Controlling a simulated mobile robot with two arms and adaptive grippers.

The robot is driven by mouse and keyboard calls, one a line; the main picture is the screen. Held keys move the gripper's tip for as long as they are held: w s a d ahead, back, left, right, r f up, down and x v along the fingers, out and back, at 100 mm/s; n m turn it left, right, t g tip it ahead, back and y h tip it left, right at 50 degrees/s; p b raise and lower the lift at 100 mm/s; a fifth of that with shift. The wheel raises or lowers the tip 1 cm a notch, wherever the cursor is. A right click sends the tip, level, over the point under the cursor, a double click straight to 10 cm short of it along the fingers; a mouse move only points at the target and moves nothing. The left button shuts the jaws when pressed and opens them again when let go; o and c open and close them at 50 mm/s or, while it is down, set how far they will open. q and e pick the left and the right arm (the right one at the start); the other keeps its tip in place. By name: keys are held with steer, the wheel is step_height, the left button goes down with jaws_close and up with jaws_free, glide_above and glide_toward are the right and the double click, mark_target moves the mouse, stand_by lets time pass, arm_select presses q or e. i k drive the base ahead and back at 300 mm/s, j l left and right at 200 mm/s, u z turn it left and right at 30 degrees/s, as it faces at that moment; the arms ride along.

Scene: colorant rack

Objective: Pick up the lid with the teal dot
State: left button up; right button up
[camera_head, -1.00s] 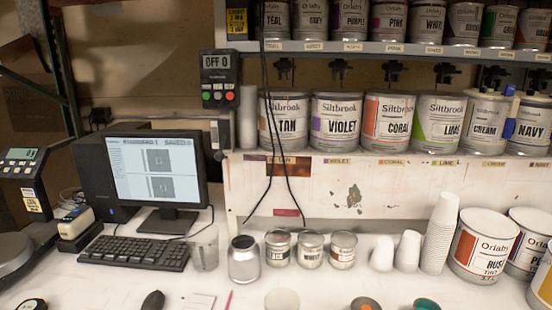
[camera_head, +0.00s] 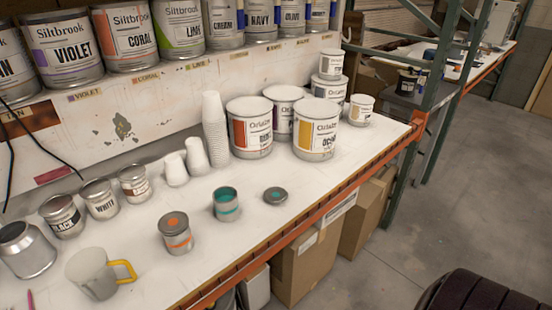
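A small grey lid (camera_head: 275,195) lies flat on the white bench near its front edge, with a faint dot on top that looks teal. Just left of it stands an open small can (camera_head: 227,208) with a teal band and teal inside. Further left is a small can with an orange band (camera_head: 176,238), closed by a grey lid with an orange dot (camera_head: 174,220). Neither of my grippers is in view.
A mug with a yellow handle (camera_head: 95,276) is at the front left. Bare white bench (camera_head: 340,168) lies right of the lid. An orange beam (camera_head: 330,200) runs along the bench front.

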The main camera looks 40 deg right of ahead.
mark_target(275, 195)
steer(key=z, duration=1.2)
